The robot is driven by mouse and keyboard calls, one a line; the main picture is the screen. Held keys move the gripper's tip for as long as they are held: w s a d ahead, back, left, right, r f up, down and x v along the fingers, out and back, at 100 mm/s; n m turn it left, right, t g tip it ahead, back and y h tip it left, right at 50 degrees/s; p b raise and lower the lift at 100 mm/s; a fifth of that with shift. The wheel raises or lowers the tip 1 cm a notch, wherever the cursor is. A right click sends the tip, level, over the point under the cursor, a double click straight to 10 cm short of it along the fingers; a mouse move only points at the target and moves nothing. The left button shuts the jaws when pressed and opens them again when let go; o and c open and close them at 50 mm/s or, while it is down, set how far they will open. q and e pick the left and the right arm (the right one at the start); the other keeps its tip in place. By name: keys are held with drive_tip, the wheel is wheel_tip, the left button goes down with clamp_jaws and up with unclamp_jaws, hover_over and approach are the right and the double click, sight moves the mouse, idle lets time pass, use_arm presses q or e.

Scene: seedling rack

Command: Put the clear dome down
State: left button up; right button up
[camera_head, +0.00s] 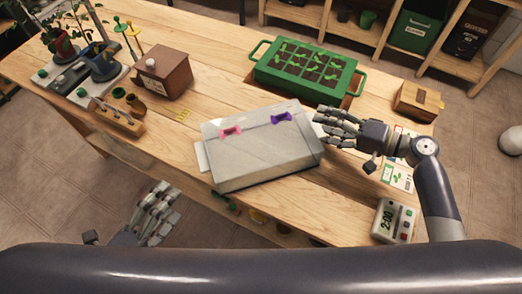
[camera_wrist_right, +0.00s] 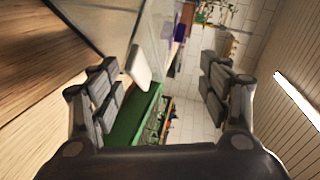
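The clear dome (camera_head: 258,160) is a pale, see-through box with a pink clip (camera_head: 230,131) and a purple clip (camera_head: 281,118) on top. It appears to rest on the wooden table, with its near left corner close to the front edge. My right gripper (camera_head: 335,126) is at the dome's right side, beside its white tab. In the right wrist view its fingers (camera_wrist_right: 160,90) are wide apart, with the white tab (camera_wrist_right: 138,68) visible beyond them. My left gripper (camera_head: 158,212) hangs in front of the table, away from the dome; its finger opening is unclear.
A green seedling tray (camera_head: 359,84) stands behind the dome. A wooden box (camera_head: 164,73) and potted plants are at the left. A timer (camera_head: 393,221) and seed packets (camera_head: 397,174) lie at the right, near my right arm. Bare table (camera_head: 225,85) shows behind the dome.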

idle(0.3)
drive_tip(key=v, duration=1.2)
drive_tip(key=shift+d, duration=0.1)
